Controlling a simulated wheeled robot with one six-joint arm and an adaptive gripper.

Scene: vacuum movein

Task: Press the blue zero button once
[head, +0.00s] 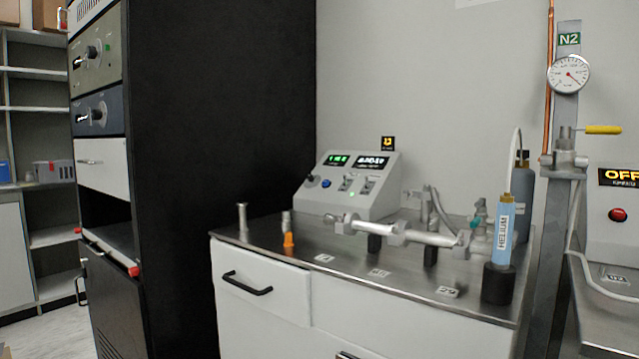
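A small blue button (326,184) sits on the sloped front of a light grey instrument box (350,186), at its lower left. The box stands at the back left of a steel-topped bench (300,272). Beside the button on the panel are a dark knob (310,180), small switches (346,184) and two lit displays (370,162). The button's label is too small to read. Nothing visibly covers the button. My gripper is not in view.
A tall black rack (215,130) stands left of the bench. Metal tubing (400,234) runs across the bench front, ahead of the box. A blue HELIUM cylinder (503,230) stands at the right. A post with a gauge (569,74) and yellow-handled valve (603,130) rises beyond.

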